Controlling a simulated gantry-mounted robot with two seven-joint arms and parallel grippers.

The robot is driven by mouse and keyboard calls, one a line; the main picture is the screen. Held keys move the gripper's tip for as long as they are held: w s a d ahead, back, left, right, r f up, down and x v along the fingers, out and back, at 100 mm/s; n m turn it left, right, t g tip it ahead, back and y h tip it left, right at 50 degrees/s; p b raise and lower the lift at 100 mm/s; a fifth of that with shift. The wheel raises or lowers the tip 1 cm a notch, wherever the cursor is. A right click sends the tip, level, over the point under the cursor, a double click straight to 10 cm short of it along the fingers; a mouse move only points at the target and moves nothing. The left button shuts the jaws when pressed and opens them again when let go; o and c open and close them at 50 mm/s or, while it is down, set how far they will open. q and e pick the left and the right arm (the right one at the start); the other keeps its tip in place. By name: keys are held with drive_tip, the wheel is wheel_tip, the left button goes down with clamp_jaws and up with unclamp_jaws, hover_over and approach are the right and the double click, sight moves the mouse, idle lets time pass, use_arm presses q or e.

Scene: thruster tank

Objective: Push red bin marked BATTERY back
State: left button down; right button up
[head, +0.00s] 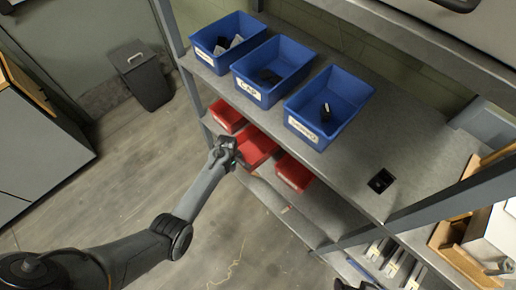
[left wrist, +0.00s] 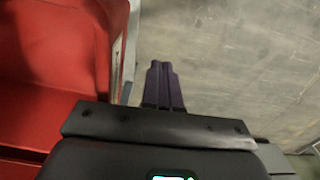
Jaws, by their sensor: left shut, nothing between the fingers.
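Three red bins stand on the lower shelf in the head view: a left one (head: 228,115), a middle one (head: 258,146) and a right one (head: 293,173). No BATTERY marking can be read on them. My left gripper (head: 232,158) is at the front end of the middle bin and partly covers it. In the left wrist view, its dark fingers (left wrist: 162,85) are shut with nothing between them. A red bin (left wrist: 55,60) fills the left side of that view, beside the fingers. Contact cannot be told.
Three blue bins (head: 272,70) with small dark and grey items stand on the upper shelf (head: 410,140) above the red ones. A grey shelf post (head: 170,25) rises at the left. A dark waste bin (head: 146,75) stands on the floor. The floor (head: 120,190) before the shelf is clear.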

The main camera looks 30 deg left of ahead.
use_arm(q)
drive_tip(key=shift+f, duration=0.3)
drive_tip(key=shift+w, duration=0.15)
drive_tip(key=shift+w+d+b, duration=0.2)
drive_tip(key=shift+w+b, duration=0.3)
drive_tip(key=shift+w, duration=0.1)
drive_tip(key=shift+w, duration=0.15)
drive_tip(key=shift+w+d+b, duration=0.15)
drive_tip(key=shift+w+b, duration=0.2)
drive_tip(key=shift+b, duration=0.05)
